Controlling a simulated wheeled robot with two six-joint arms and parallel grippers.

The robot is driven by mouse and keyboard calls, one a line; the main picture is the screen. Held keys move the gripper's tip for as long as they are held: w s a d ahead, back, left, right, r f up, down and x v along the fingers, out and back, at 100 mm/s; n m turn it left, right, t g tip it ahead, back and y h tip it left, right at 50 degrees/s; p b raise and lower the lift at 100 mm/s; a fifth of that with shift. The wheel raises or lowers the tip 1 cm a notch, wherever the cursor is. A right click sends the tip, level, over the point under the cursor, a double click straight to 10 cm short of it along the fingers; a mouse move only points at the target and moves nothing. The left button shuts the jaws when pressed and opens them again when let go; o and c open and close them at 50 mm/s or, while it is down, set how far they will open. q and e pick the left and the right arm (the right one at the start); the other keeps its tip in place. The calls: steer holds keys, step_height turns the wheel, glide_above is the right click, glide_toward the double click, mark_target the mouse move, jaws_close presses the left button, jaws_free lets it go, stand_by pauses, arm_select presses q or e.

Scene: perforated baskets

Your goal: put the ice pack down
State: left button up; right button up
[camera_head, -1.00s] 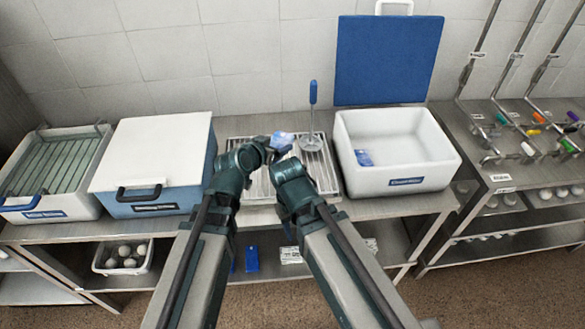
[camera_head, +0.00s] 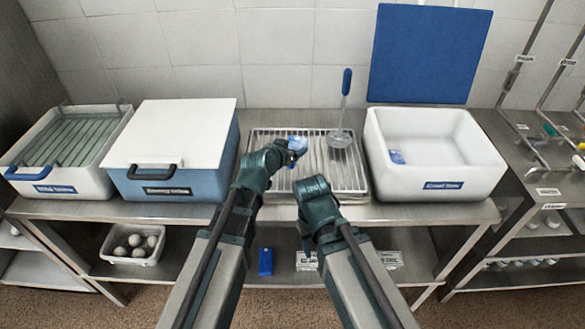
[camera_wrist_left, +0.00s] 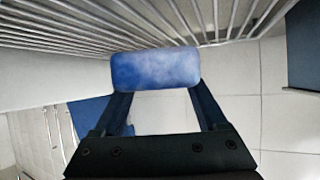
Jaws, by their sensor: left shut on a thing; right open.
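The ice pack (camera_head: 299,144) is a small blue and white block above the slatted metal rack (camera_head: 350,180) in the head view. My left gripper (camera_head: 290,149) is shut on it. In the left wrist view the ice pack (camera_wrist_left: 155,70) sits between the two dark fingers of my left gripper (camera_wrist_left: 157,92), close to the rack slats (camera_wrist_left: 230,18). I cannot tell whether it touches them. My right gripper (camera_head: 312,186) is open, lower and to the right, over the front part of the rack; its fingers are mostly hidden behind its wrist.
A ladle (camera_head: 342,115) with a blue handle stands at the rack's back right. An open white box (camera_head: 436,175) with a blue pack (camera_head: 396,157) inside is at right. A closed blue cooler (camera_head: 172,185) and a crate (camera_head: 62,185) are at left. The rack's middle is clear.

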arm_select(q)
steer(key=shift+f+b, duration=2.05)
steer(key=shift+f, duration=0.55)
steer(key=shift+r, duration=0.15)
steer(key=o, duration=1.1)
steer(key=shift+f, duration=0.25)
steer(key=o, duration=0.4)
steer(key=shift+r, duration=0.1)
